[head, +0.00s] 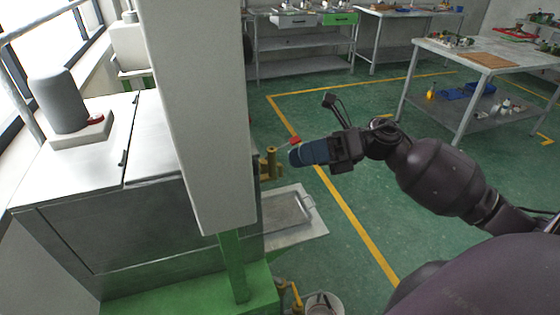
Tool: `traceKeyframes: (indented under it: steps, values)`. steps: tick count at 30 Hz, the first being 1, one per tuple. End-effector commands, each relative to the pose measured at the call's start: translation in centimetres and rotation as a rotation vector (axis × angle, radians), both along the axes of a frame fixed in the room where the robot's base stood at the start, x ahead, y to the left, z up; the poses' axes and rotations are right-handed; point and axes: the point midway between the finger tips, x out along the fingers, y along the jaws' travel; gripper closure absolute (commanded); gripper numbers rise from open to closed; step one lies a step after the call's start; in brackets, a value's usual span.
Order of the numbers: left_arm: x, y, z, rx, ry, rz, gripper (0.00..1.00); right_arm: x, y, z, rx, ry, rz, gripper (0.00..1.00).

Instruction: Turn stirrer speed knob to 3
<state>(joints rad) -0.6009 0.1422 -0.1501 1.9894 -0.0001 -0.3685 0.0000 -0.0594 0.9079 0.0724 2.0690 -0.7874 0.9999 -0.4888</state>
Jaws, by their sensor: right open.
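A wax machine with a grey metal body (150,225) and a tall white column (205,110) fills the left. On its top stands a grey cylinder (58,100) on a pale base, with a small red part (95,119) at its side. I cannot tell whether this red part is the stirrer speed knob, and no number scale can be read. My right gripper (296,154) is open, its blue-tipped fingers pointing left, just right of a brass fitting (270,164) beside the column. I cannot tell whether they touch. My left gripper is out of view.
A flat metal tray (318,225) lies below my right gripper. A bucket (322,304) stands at the bottom, near the green machine base (160,296). A workbench (455,50) stands at the back right. The green floor between is mostly free.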

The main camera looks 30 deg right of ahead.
Motion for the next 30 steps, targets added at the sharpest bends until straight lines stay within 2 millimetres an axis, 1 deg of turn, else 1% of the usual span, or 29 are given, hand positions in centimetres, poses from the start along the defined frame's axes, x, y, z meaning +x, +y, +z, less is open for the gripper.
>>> traceKeyframes:
  steps: [1, 3, 9, 27, 30]
  values:
    - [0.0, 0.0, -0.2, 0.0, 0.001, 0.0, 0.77, -0.2, -0.7, -0.2, -0.002, 0.002, -0.002, 0.43]
    - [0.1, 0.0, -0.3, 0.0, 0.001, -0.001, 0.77, -0.4, -1.5, -0.1, -0.001, 0.003, -0.001, 0.43]
    - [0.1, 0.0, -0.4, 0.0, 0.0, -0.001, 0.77, -0.7, -2.6, 0.0, 0.0, 0.001, 0.0, 0.43]
    - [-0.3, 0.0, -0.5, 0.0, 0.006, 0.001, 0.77, -0.7, -2.6, 0.0, 0.002, 0.006, 0.001, 0.43]
    - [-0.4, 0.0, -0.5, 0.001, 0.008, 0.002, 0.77, -0.1, -2.8, 0.3, 0.024, 0.034, -0.038, 0.43]
